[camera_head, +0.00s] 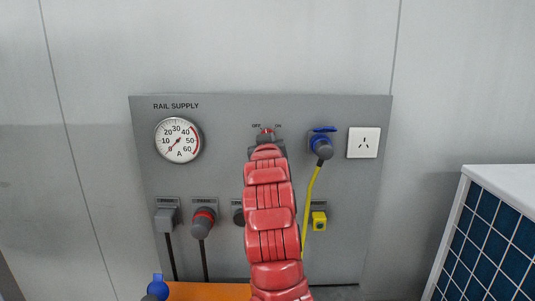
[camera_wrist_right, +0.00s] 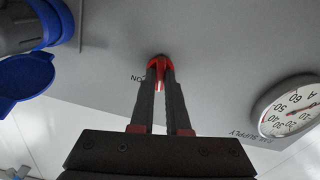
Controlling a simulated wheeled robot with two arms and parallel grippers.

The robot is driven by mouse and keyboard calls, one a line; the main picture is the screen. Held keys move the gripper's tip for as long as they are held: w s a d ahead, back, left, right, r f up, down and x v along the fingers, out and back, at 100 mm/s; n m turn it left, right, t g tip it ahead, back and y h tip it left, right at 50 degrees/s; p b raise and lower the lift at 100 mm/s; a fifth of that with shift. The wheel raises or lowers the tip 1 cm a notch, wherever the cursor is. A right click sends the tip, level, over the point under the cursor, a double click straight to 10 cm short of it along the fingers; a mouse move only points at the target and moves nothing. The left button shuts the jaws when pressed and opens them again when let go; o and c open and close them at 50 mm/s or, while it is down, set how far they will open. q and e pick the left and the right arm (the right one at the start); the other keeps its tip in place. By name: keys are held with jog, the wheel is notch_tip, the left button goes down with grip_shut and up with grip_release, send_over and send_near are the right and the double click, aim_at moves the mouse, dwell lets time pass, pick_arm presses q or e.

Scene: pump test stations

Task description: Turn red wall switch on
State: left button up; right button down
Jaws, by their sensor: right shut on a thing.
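The red wall switch (camera_head: 266,130) sits high on the grey panel, between the small OFF and ON labels. My right arm reaches up to it in the head view and hides most of it. In the wrist view the red switch handle (camera_wrist_right: 160,64) shows between the dark fingertips of my right gripper (camera_wrist_right: 160,78), which is shut on it. In the head view the right gripper (camera_head: 267,140) is just below the switch. I cannot clearly tell which way the handle points. My left gripper is not in view.
The grey panel (camera_head: 222,125) carries a round gauge (camera_head: 178,140) at the left, a blue-capped plug (camera_head: 321,146) with a yellow cable just right of the switch, and a white socket (camera_head: 363,142). Plugs with dark cables hang lower left. A blue tiled block (camera_head: 495,235) stands at the right.

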jog(key=shift+d+m+b, duration=0.1)
jog(key=shift+m+b, duration=2.85)
jog(key=shift+m, duration=2.85)
jog(key=c, duration=0.9)
grip_release()
